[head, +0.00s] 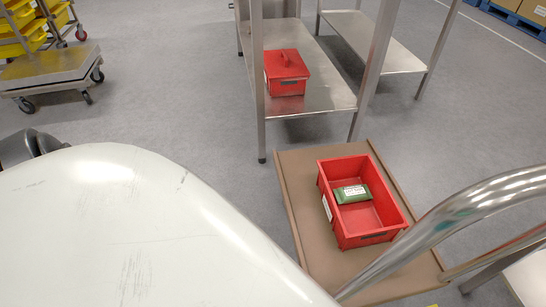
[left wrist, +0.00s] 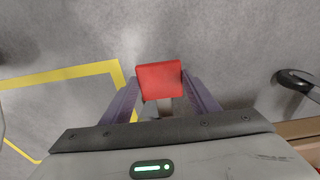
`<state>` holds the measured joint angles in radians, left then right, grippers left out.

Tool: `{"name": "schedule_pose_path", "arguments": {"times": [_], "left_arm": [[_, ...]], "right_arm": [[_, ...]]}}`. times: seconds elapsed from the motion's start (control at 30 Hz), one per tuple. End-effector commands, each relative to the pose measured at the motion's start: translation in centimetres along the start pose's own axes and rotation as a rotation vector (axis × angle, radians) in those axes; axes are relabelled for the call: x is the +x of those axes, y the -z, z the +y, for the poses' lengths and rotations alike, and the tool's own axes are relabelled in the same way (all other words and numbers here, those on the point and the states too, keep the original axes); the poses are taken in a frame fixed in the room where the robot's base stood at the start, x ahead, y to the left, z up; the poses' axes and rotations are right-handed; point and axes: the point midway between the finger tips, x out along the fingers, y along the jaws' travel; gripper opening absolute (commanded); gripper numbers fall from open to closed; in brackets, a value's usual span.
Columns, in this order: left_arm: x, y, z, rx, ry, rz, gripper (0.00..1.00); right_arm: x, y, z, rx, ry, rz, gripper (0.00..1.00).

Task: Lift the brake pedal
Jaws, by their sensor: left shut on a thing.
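The red brake pedal (left wrist: 160,80) is a small flat-faced plate in the middle of the left wrist view. My left gripper (left wrist: 162,98) is shut on it, with a purple finger at each side. A grey metal piece shows just below the pedal between the fingers. The pedal and the left fingers do not show in the head view. My right gripper is in neither view.
A brown platform (head: 290,190) carries a red bin (head: 372,239) with a green packet (head: 352,194). A metal bar (head: 470,205) crosses in front. Steel shelving (head: 325,95) holds a red lidded box (head: 286,73). A yellow-bin cart (head: 50,70) stands far left; grey floor between is clear.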

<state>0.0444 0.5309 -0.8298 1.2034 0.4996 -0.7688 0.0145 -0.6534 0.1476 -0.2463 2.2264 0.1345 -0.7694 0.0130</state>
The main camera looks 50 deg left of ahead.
Motion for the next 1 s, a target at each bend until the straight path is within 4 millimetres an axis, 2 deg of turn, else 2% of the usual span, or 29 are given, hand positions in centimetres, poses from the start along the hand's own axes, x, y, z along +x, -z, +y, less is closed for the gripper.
{"name": "schedule_pose_path", "arguments": {"times": [0.17, 0.2, 0.3, 0.57, 0.67, 0.93, 1.0], "left_arm": [[-0.1, 0.7, 0.0, -0.001, -0.001, 0.013, 0.14], [-0.1, 0.7, 0.0, -0.001, -0.001, 0.013, 0.61], [-0.1, 0.6, 0.0, -0.001, -0.001, 0.011, 0.73], [-0.1, 0.4, 0.0, 0.000, -0.001, 0.007, 0.73], [-0.9, 0.4, 0.0, 0.000, 0.000, 0.008, 0.73], [-6.2, 0.4, 0.0, 0.001, -0.001, 0.008, 0.73], [-7.4, 0.4, 0.0, 0.001, 0.000, 0.008, 0.73]], "right_arm": [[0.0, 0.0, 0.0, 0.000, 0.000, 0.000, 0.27], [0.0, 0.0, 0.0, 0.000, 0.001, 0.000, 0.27], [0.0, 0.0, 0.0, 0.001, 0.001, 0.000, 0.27], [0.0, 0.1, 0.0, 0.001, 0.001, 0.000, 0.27], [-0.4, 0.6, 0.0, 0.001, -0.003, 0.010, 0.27], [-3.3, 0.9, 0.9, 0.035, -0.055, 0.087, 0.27], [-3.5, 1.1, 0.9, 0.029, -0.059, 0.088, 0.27]]}}
